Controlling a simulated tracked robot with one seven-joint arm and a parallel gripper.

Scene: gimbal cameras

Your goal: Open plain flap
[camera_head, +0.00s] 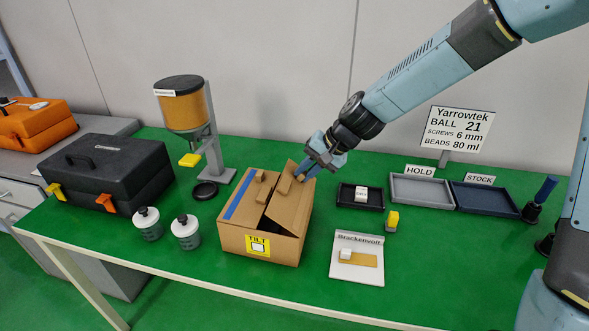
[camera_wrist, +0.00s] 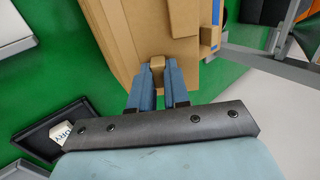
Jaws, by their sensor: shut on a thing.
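A cardboard box (camera_head: 240,241) stands on the green table, with a yellow TILT label (camera_head: 258,245) on its front. Its left flap (camera_head: 249,207) bears a blue stripe and lies about flat. The plain flap (camera_head: 290,209) on the right is tilted up, with a dark gap between the two. My gripper (camera_head: 303,172) is at the plain flap's back right edge. In the wrist view my gripper (camera_wrist: 158,80) is shut on a small cardboard tab (camera_wrist: 157,61) of the flap. The fingers hide part of the tab.
A dispenser (camera_head: 184,108) stands behind left, with two jars (camera_head: 186,233) in front. A black case (camera_head: 108,170) lies further left. Right of the box are a small black tray (camera_head: 348,200), a Brackenwolf card (camera_head: 345,272) and a yellow-topped block (camera_head: 392,220).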

